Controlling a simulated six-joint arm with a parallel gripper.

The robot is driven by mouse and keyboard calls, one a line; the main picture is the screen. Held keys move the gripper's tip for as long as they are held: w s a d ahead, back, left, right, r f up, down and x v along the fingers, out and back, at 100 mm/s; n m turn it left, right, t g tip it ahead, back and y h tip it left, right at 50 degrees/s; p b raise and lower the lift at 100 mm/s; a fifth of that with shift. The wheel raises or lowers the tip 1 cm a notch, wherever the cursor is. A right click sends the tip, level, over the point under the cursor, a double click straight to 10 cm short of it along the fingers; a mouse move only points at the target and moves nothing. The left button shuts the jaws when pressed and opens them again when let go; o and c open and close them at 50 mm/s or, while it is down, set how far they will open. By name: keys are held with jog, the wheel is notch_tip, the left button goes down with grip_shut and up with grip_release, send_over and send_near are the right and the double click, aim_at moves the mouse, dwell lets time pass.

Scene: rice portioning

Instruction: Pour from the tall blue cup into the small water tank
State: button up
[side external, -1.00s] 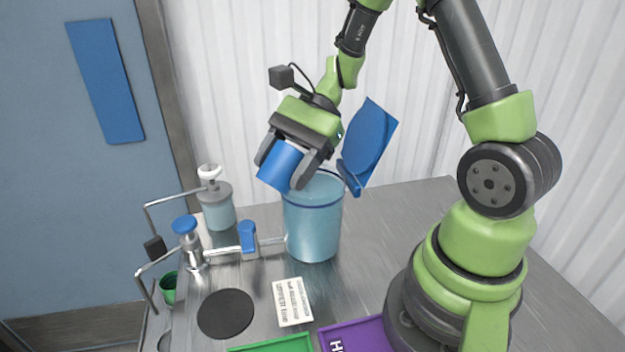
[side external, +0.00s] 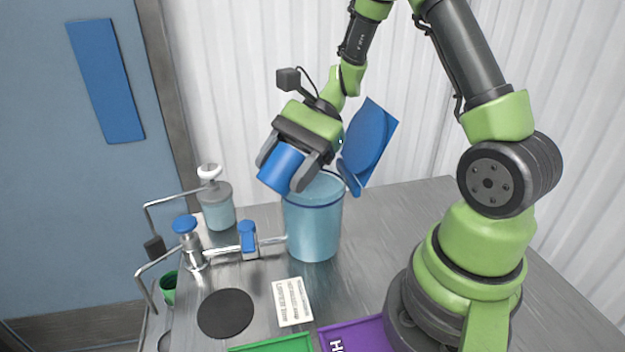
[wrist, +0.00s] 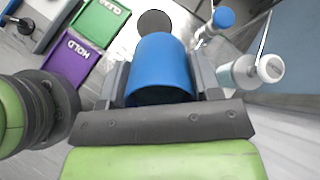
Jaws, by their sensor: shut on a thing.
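The blue cup (side external: 281,166) is held tilted between the fingers of my gripper (side external: 290,172), above the left part of the tank's rim. My gripper is shut on it. The cup also fills the middle of the wrist view (wrist: 162,68), with its dark opening facing the camera. The water tank (side external: 313,228) is a translucent light-blue cylinder on the metal table, and a blue lid (side external: 369,145) stands open at its right. No stream from the cup can be seen, and its contents are hidden.
A tap with a blue knob (side external: 185,224) and a pipe with a blue valve (side external: 248,236) stand left of the tank. A small pump bottle (side external: 217,208) is behind. A black disc (side external: 225,313), a white card (side external: 291,302), a green tray (side external: 272,344) and a purple tray (side external: 352,335) lie in front.

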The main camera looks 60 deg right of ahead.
aim_at(285, 144)
jog(key=shift+d+r+y, duration=0.1)
jog(key=shift+r+y, duration=0.8)
jog(key=shift+r, duration=0.8)
dwell(0.4)
jog(key=shift+r+t+y, duration=0.3)
jog(key=shift+r+y, duration=0.2)
jog(key=shift+r, duration=0.15)
dwell(0.5)
jog(key=shift+d+r+y, duration=0.1)
jog(key=shift+r+y, duration=0.3)
dwell(0.4)
jog(key=shift+s+d+r+y, duration=0.1)
jog(key=shift+d+r+y, duration=0.3)
jog(key=shift+r, duration=0.1)
dwell(0.6)
